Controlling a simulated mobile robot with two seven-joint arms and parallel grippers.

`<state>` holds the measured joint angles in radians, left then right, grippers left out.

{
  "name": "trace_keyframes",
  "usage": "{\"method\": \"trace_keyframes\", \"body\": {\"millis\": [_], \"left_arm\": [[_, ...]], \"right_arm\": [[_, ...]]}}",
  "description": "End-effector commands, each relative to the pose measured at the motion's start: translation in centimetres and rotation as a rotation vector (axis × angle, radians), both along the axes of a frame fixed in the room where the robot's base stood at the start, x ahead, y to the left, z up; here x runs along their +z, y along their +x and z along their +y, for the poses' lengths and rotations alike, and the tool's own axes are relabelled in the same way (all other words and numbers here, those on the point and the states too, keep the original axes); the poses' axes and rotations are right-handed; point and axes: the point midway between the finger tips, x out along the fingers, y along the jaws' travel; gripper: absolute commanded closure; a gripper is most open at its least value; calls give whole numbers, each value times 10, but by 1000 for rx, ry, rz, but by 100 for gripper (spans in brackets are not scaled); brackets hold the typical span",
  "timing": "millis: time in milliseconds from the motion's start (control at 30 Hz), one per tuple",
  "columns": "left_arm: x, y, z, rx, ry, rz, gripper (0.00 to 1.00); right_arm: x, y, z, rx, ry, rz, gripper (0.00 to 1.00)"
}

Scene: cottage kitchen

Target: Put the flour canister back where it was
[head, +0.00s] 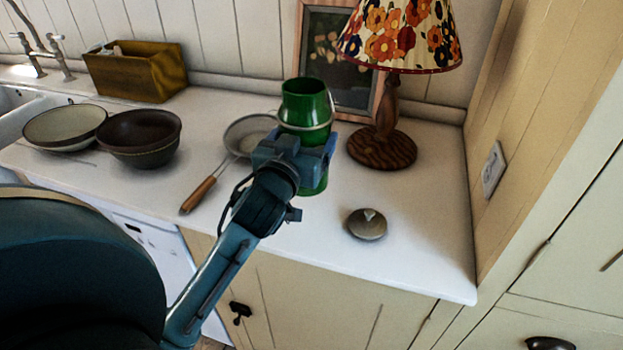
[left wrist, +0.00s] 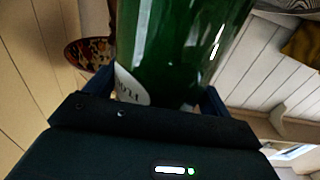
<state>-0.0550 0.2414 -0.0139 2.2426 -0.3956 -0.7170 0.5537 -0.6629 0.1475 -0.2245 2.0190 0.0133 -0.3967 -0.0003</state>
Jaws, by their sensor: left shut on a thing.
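The flour canister is a green glossy cylinder (head: 305,103) with a pale band, lidless and upright, at the middle of the white counter in the head view. My left gripper (head: 312,150) is shut on its body from the front. In the left wrist view the canister (left wrist: 180,50) fills the space between the fingers, with part of a white label showing at its lower left. The gripper hides the canister's middle, and I cannot tell whether its base touches the counter. A round grey lid with a knob (head: 367,225) lies on the counter to the right. My right gripper is not in view.
A lamp (head: 383,150) with a flowered shade stands right of the canister, before a framed picture (head: 338,62). A sieve with a wooden handle (head: 198,194) lies close on the left. Bowls (head: 140,138) and a wooden box (head: 137,72) are further left. Counter around the lid is clear.

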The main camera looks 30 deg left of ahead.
Motion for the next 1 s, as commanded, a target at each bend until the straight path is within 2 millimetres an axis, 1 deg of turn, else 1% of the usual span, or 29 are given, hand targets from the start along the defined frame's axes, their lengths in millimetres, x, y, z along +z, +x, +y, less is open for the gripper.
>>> {"method": "trace_keyframes", "body": {"millis": [33,100,267,433,500,600,833,967,1000], "left_arm": [[-9,0,0,0,2,-4,65],[-18,0,0,-1,2,-5,65],[-30,0,0,-1,3,-8,65],[-54,0,0,-1,1,-5,65],[-60,0,0,-1,2,-7,65],[-64,0,-1,-2,3,-9,65],[-64,0,-1,-2,3,-9,65],[-68,0,-1,-2,2,-9,65],[-71,0,0,-1,0,-2,16]], "right_arm": [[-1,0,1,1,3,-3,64],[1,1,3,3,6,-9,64],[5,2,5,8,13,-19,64],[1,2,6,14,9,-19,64],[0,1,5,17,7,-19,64],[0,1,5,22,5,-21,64],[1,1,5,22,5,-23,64],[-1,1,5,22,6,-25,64],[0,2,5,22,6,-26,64]]}}
